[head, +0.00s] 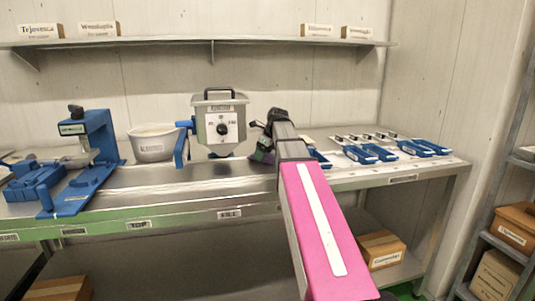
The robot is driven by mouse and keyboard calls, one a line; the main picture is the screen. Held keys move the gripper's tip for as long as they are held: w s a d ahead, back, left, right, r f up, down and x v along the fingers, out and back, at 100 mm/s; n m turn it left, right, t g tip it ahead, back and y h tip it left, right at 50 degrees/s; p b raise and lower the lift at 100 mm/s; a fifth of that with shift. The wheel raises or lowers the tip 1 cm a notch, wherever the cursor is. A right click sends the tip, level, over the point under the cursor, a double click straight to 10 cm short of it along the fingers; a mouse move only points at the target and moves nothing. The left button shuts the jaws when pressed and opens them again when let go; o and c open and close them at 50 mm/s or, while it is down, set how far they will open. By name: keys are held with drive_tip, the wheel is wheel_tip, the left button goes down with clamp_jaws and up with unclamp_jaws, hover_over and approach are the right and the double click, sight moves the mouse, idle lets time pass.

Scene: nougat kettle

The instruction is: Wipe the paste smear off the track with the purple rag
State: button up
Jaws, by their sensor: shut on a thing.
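My arm reaches from the lower right to the metal bench (235,181). My gripper (264,147) is at its far end, low over the bench just right of the grey kettle machine (220,124), and is partly hidden by my own arm. The purple rag (263,157) shows as a small dark purple patch at the fingers, and my gripper is shut on it. I cannot make out the paste smear. I cannot tell which part of the bench is the track; the area behind my arm is hidden.
A blue press (101,140) and a metal pot (152,144) stand left of the kettle machine. Blue trays (370,152) lie on the bench to the right. A shelf (190,42) with labelled boxes runs above. Bare bench lies in front of the kettle machine.

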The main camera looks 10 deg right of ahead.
sight(251, 155)
drive_tip(key=shift+a+f, duration=0.2)
drive_tip(key=shift+a, duration=2.2)
drive_tip(key=shift+a+r, duration=0.1)
drive_tip(key=shift+a, duration=0.05)
drive_tip(key=shift+d+f, duration=0.15)
drive_tip(key=shift+d, duration=2.35)
drive_tip(key=shift+d+f, duration=0.15)
drive_tip(key=shift+d, duration=2.35)
drive_tip(key=shift+d+f, duration=0.15)
drive_tip(key=shift+d, duration=2.35)
drive_tip(key=shift+c, duration=0.2)
drive_tip(key=shift+d, duration=0.1)
drive_tip(key=shift+o, duration=0.2)
drive_tip(key=shift+d, duration=0.1)
drive_tip(key=shift+w+r, duration=0.1)
wheel_tip(251, 155, up, 2)
drive_tip(key=shift+d, duration=0.15)
drive_tip(key=shift+c, duration=1)
drive_tip(key=shift+a+r, duration=0.15)
drive_tip(key=shift+r, duration=0.8)
drive_tip(key=shift+a+r, duration=0.1)
drive_tip(key=shift+r, duration=0.85)
